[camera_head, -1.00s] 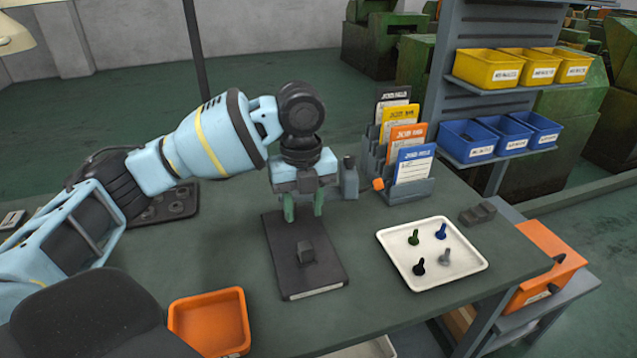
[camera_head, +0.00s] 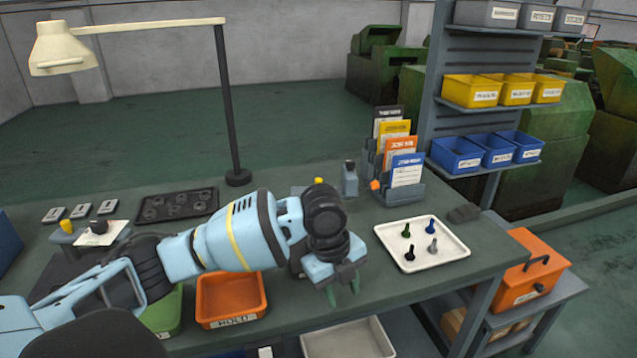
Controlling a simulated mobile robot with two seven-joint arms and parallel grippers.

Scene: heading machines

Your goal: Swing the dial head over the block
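My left gripper (camera_head: 343,291) is in the middle of the picture, pointing down over the bench near its front edge. Its two green fingers are apart, with nothing visible between them. The dark base plate and small block seen earlier are now hidden behind my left wrist and gripper. My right gripper is not in view.
A white tray (camera_head: 441,262) with several small pegs lies to the right. Behind it stands a card rack (camera_head: 388,191). An orange bin (camera_head: 228,322) sits at the bench front. A lamp (camera_head: 64,57) and dark tray (camera_head: 188,215) are at the left.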

